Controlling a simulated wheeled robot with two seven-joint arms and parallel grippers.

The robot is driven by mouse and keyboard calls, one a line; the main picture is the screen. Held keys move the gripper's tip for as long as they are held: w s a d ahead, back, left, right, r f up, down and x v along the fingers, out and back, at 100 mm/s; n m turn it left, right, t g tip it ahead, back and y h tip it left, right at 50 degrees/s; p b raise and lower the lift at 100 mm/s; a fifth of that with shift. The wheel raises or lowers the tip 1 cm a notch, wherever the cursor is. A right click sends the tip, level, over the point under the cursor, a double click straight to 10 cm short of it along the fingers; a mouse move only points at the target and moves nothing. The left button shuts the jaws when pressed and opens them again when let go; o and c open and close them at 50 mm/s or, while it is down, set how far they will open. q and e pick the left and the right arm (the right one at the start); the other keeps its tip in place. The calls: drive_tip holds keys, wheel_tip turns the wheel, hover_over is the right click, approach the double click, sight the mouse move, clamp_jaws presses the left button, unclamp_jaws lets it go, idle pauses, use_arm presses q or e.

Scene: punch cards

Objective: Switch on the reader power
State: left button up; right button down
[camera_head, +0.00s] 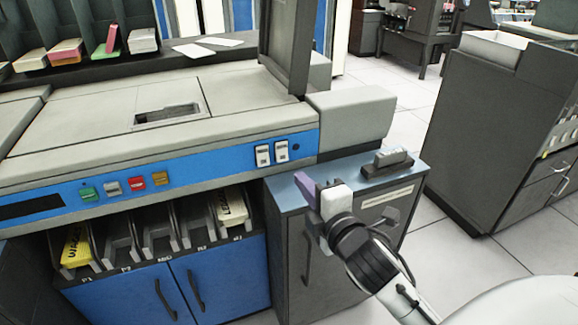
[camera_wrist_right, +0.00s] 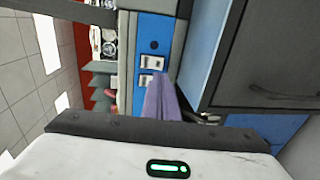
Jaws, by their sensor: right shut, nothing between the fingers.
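Two white rocker switches sit side by side at the right end of the machine's blue front panel (camera_head: 220,160): a left switch (camera_head: 262,155) and a right switch (camera_head: 281,151). Their labels are too small to read, so I cannot tell which is the reader power. In the right wrist view both switches (camera_wrist_right: 152,61) (camera_wrist_right: 147,79) show just beyond my fingertips. My right gripper (camera_head: 303,182) is shut and empty, its purple fingers pointing toward the panel, a little right of and below the switches. The fingers also show in the right wrist view (camera_wrist_right: 160,92). My left gripper is not in view.
Green, grey, red and orange buttons (camera_head: 135,184) line the panel further left. Card slots (camera_head: 160,238) lie below it. A dark cabinet with a blue top (camera_head: 290,193) stands below my right gripper, bearing a small grey device (camera_head: 388,163). Another dark cabinet (camera_head: 480,130) stands right.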

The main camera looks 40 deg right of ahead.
sight(283, 159)
drive_tip(key=b+x, duration=0.1)
drive_tip(key=x, duration=0.6)
drive_tip(key=shift+w+f, duration=0.1)
drive_tip(key=shift+w, duration=0.3)
drive_tip(key=shift+w+d+f, duration=0.1)
drive_tip(key=shift+w, duration=0.4)
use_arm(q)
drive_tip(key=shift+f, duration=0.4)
